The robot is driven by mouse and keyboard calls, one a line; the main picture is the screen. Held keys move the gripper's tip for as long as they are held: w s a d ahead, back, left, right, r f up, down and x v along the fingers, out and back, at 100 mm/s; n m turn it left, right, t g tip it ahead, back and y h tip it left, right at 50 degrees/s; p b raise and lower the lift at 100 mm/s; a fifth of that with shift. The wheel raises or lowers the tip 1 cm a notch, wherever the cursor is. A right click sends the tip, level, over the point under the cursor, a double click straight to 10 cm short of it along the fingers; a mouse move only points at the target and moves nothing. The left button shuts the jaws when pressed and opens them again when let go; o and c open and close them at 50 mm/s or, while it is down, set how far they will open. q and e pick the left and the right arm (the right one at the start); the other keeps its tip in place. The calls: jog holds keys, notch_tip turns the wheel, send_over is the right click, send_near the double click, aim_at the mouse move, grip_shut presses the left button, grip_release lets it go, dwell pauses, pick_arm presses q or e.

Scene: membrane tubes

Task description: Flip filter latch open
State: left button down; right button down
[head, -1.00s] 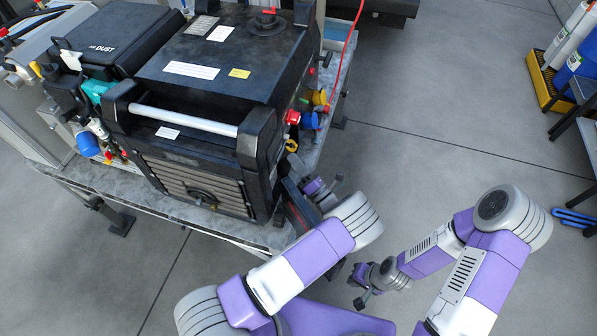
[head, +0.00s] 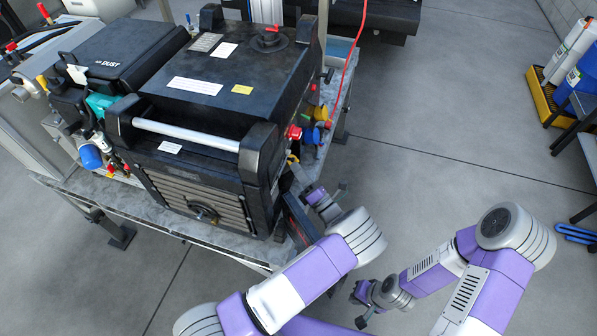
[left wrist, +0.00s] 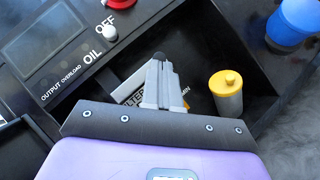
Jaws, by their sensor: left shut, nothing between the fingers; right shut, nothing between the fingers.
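The big black machine (head: 230,85) stands on the table, and its right side faces my left arm. In the left wrist view its side panel (left wrist: 40,55) carries a screen and the words OIL and OFF. My left gripper (left wrist: 160,62) is shut and empty, over a recess with a partly hidden label (left wrist: 130,88) ending in "TER". A metal cylinder with a yellow cap (left wrist: 228,92) stands just right of the fingers, apart from them. I cannot make out a latch; the fingers may hide it. In the head view my left gripper (head: 298,172) is mostly hidden beside the machine. My right gripper (head: 360,308) is shut and empty above the floor.
In the left wrist view a white knob (left wrist: 110,35) lies left of the fingertips and a blue-capped part (left wrist: 292,22) at upper right. A red hose (head: 357,45) hangs behind the machine.

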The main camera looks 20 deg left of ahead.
pick_arm(q)
jog(key=a+f+b+v, duration=0.1)
jog(key=v, duration=0.5)
jog(key=s+f+b+v, duration=0.1)
jog(key=b+v, duration=0.1)
jog(key=v, duration=0.4)
jog(key=shift+s+f, duration=0.2)
jog(key=shift+s, duration=0.05)
jog(key=shift+a, duration=0.2)
jog(key=r+p+x, duration=0.1)
jog(key=x, duration=0.5)
jog(key=w+d+p+x, duration=0.1)
jog(key=x, duration=0.5)
jog(key=shift+r+p, duration=0.4)
jog(key=shift+r, duration=0.1)
jog(key=shift+d, duration=0.1)
